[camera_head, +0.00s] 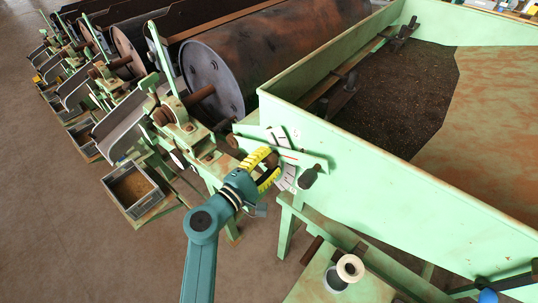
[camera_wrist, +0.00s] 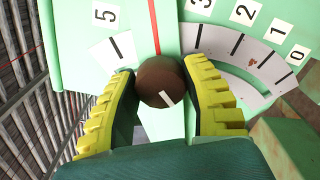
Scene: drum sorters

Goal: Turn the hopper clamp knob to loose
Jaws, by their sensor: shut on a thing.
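The clamp knob (camera_wrist: 160,85) is a round brown knob with a short white line on its face, pointing to the lower right in the wrist view. My gripper (camera_wrist: 160,72) has its yellow ribbed fingers on the left and right sides of the knob, shut on it. In the head view, my gripper (camera_head: 267,166) is at the hopper's near corner, and the fingers hide most of the knob. Behind the knob is a green pointer plate with a red line (camera_wrist: 154,25), over a white numbered scale (camera_wrist: 238,45). The green hopper (camera_head: 375,175) holds dark grain.
A black handle (camera_head: 309,176) sticks out just right of my gripper. Rusty drums (camera_head: 270,50) stand behind on the left. A grey bin (camera_head: 133,188) is at the lower left. A cream spool-like part (camera_head: 350,268) stands on the green frame below.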

